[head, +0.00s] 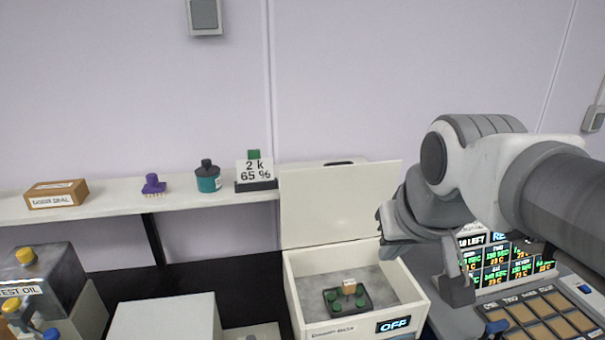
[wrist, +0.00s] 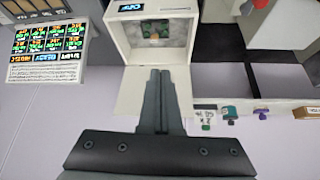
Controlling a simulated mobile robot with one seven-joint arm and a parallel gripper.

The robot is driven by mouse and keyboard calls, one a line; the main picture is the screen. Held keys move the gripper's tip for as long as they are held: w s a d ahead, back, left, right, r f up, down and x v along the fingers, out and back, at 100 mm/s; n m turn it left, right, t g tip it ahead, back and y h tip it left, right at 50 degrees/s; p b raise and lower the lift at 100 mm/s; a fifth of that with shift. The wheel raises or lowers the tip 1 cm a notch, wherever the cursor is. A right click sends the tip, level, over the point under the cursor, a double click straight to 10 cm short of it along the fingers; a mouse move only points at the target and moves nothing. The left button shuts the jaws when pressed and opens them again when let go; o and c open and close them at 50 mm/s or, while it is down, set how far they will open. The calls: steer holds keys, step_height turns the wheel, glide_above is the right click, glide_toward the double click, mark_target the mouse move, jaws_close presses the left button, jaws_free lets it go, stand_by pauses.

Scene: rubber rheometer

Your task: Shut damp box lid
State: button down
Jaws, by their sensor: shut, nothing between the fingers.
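The damp box (head: 413,311) is a white open-topped box with a grey inside and a small display reading OFF. Its white lid (head: 335,200) stands up open at the back edge, leaning near the wall shelf. In the wrist view the lid (wrist: 130,100) lies behind my fingers and the box (wrist: 112,42) is beyond it. Inside the box sits a dark tray (head: 330,299) with several green pieces and a small labelled tan block (head: 349,287). My gripper (wrist: 162,72) is shut and empty, in front of the lid in the wrist view. In the head view my wrist is right of the lid; the fingertips are unclear.
The rheometer panel (head: 508,262) with lit screens and a tray of square cells (head: 545,315) stands right of the box. A white shelf (head: 110,205) behind holds a brush (head: 153,184), a teal bottle (head: 208,178) and a 2 k 65 % sign (head: 256,170). A white block (head: 165,318) stands left.

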steer(key=w+a+r+n+t, duration=0.1)
steer(key=w+a+r, duration=0.15)
steer(key=w, duration=0.65)
steer(key=w+a+r, duration=0.2)
steer(key=w+a, duration=0.1)
steer(key=w, duration=0.6)
steer(key=w+a+f+t+y+b, duration=0.1)
steer(key=w+a, duration=0.3)
steer(key=w, duration=0.4)
steer(key=w+a+f+t+y, duration=0.1)
steer(key=w+a, duration=0.3)
steer(key=w, duration=0.5)
steer(key=shift+n, duration=0.4)
steer(key=p+x, duration=0.1)
steer(key=x, duration=0.8)
steer(key=shift+s+d+f+p, duration=0.1)
steer(key=shift+s+f+p, duration=0.1)
steer(key=shift+p, duration=0.15)
steer(key=shift+s+d+f, duration=0.1)
steer(key=shift+s+d, duration=0.1)
steer(key=shift+s, duration=0.7)
steer(key=shift+s+d+f, duration=0.1)
steer(key=shift+s+d, duration=0.05)
steer(key=shift+s, duration=0.75)
steer(key=shift+f, duration=0.1)
